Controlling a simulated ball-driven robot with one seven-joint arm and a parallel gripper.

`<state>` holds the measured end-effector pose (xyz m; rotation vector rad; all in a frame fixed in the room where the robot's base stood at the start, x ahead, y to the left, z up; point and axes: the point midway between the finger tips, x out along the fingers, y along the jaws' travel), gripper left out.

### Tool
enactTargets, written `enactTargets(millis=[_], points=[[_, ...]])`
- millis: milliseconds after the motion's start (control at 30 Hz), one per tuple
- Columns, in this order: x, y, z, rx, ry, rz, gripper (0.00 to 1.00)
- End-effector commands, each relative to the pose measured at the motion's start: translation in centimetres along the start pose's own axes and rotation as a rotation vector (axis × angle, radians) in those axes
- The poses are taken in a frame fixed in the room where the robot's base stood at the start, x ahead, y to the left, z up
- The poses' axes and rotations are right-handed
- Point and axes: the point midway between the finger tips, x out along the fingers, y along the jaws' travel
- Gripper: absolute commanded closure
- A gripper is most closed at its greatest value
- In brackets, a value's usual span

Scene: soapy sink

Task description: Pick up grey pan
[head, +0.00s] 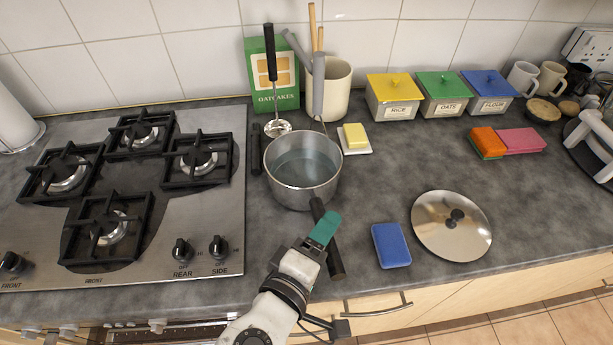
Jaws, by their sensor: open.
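The grey pan (278,188) stands upright on the dark worktop, just right of the hob. Clear liquid seems to lie inside it. Its long black handle (334,258) points toward the front edge of the counter. My gripper (324,229) comes in from the bottom, with a teal finger over the middle of the handle and hiding part of it. The gripper is open. I cannot tell whether the handle lies between the fingers or whether they touch it.
The gas hob (225,140) is left of the pan. A butter dish (356,151), a blue sponge (391,245) and a metal lid (430,235) lie to the right. A ladle (271,60), a green box (285,101) and a utensil pot (340,85) stand behind.

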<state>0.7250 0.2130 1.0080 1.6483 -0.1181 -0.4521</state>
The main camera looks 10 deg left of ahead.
Motion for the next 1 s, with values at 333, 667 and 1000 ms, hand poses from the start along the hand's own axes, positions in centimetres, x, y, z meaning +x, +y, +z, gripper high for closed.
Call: enactTargets(millis=[333,667,1000], points=[[0.62,-0.05,0.00,0.000,0.001,-0.001,0.47],[0.60,-0.05,0.00,0.000,0.001,-0.001,0.79],[0.60,-0.08,0.00,-0.001,0.001,-0.001,1.00]])
